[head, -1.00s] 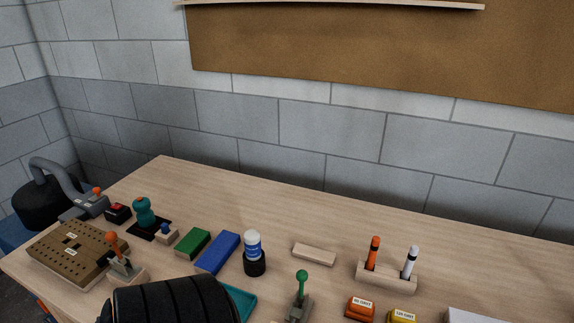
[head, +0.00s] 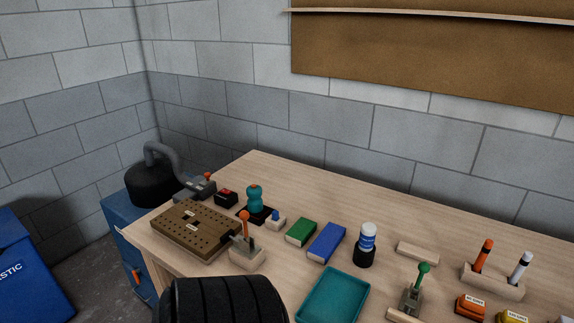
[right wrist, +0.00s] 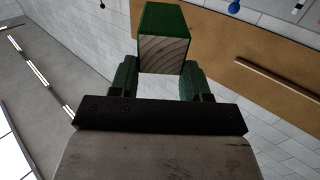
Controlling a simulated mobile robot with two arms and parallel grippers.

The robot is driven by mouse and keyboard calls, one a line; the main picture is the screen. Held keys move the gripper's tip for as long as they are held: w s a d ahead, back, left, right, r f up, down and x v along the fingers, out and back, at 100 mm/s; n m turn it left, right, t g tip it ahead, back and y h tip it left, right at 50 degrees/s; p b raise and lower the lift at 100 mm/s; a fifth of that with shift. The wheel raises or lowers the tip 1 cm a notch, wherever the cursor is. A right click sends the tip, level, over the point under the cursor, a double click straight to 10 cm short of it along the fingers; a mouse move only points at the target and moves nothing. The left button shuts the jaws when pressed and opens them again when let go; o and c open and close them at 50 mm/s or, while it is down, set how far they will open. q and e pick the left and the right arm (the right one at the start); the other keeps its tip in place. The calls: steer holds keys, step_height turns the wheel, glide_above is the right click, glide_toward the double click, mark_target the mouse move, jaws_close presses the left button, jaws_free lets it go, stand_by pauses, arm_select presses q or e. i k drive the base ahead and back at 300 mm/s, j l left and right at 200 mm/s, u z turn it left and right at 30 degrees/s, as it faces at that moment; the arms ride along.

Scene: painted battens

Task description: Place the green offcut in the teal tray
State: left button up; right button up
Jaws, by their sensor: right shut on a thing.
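The green offcut (right wrist: 163,50), green-painted with bare end grain, is between the fingers of my right gripper (right wrist: 160,80) in the right wrist view. That gripper is shut on it and holds it up in the air, with wall behind it. The teal tray (head: 333,294) is at the front of the bench in the head view. It looks empty, and its near edge is cut off by the frame. The right gripper and the held offcut are not in the head view. My left gripper is not in view.
A green block (head: 301,232) and a blue block (head: 327,242) lie behind the tray. A black cup with a white-and-blue bottle (head: 366,244), a green-knobbed lever (head: 416,290) and an orange-knobbed lever (head: 246,246) stand around it. A black arm part of mine covers the bench's front left.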

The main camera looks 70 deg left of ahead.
mark_target(335, 304)
steer(key=k+j, duration=0.2)
steer(key=j, duration=0.2)
steer(key=k+j, duration=0.2)
steer(key=j, duration=0.15)
steer(key=k+j, duration=0.25)
steer(key=j, duration=0.15)
steer(key=k+j, duration=0.2)
steer(key=j, duration=0.2)
steer(key=i+j, duration=0.1)
steer(key=j, duration=0.6)
steer(key=i+j, duration=0.15)
steer(key=j, duration=0.25)
